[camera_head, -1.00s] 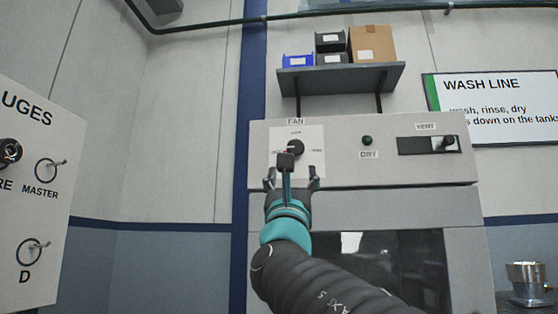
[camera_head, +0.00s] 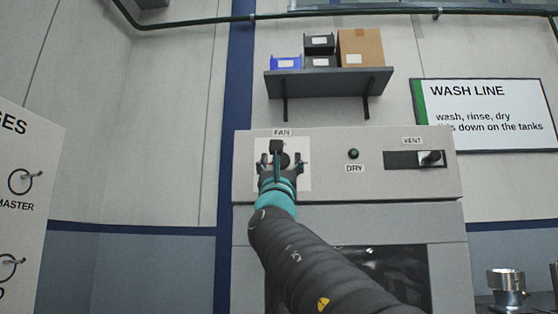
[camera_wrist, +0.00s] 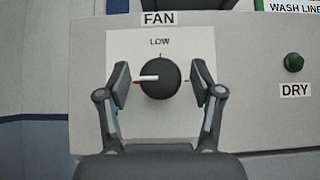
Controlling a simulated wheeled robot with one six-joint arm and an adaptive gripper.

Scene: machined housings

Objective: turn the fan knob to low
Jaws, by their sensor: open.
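The fan knob (camera_wrist: 160,76) is a round black dial on a white plate under the FAN label, seen in the wrist view. Its white pointer with a red tip points left. The LOW mark (camera_wrist: 160,41) is straight above the knob. My gripper (camera_wrist: 161,80) is open, one finger on each side of the knob, with a visible gap on both sides. In the head view my gripper (camera_head: 281,160) is in front of the fan plate (camera_head: 303,182) and hides most of the knob.
The same grey panel (camera_head: 330,188) carries a green DRY button (camera_head: 353,154) and a VENT slider (camera_head: 431,158) to the right. A shelf (camera_head: 330,82) with bins and a box is above. A metal cup (camera_head: 507,282) stands at lower right.

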